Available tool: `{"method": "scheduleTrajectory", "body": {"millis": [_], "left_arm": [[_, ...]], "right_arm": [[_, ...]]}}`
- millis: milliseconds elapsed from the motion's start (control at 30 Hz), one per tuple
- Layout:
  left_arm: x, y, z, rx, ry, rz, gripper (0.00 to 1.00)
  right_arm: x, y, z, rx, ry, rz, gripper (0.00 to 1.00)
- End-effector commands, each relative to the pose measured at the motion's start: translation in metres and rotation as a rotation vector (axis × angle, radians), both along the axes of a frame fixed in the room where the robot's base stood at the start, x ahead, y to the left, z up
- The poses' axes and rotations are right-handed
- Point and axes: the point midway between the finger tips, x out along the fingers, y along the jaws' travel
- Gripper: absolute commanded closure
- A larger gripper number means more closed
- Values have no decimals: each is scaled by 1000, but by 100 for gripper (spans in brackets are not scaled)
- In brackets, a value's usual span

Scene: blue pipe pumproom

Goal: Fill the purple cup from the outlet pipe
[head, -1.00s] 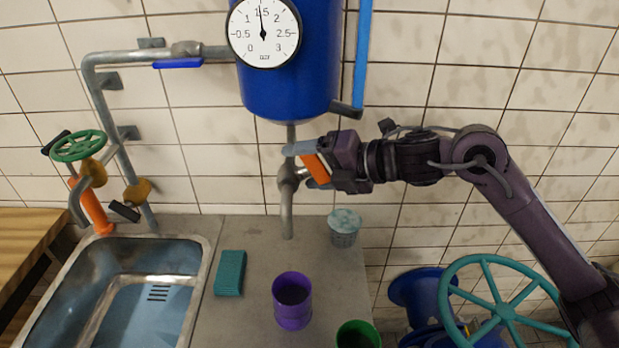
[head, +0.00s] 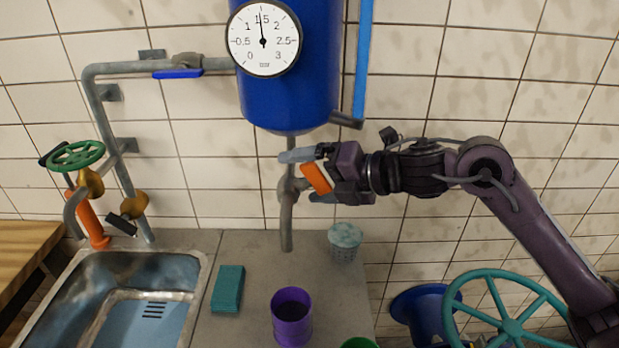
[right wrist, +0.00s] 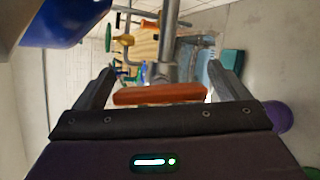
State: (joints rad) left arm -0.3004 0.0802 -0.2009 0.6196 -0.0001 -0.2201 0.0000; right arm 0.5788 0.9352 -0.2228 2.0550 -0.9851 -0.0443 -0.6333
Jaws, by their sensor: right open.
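The purple cup (head: 291,316) stands upright on the grey counter, below and in front of the outlet pipe (head: 287,228). Its mouth faces up and it looks empty. The right wrist view shows part of the purple cup (right wrist: 281,117) at the right. The outlet pipe comes down from under the blue tank and ends above the counter. An orange handle (head: 317,178) sits beside the pipe's valve. My right gripper (head: 308,176) is open, its fingers on either side of the orange handle; the right wrist view shows the handle (right wrist: 160,93) between them. My left gripper is not in view.
The blue tank (head: 290,90) carries a gauge (head: 263,40) reading near 1.5. A teal sponge (head: 228,288), a pale blue-grey cup (head: 345,243) and a green cup (head: 358,343) are on the counter. A sink (head: 130,290) lies left; a teal handwheel (head: 512,325) stands right.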

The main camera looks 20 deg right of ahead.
Motion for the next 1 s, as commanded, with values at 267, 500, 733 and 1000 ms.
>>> {"method": "scheduleTrajectory", "body": {"millis": [267,500,733,1000], "left_arm": [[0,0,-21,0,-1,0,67],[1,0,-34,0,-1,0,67],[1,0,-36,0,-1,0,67],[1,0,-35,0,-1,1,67]], "right_arm": [[-23,-31,8,-6,-1,-5,5],[-42,-52,20,-3,1,-1,5],[-47,-56,26,-2,2,1,5],[-46,-56,26,-1,1,1,5]]}}
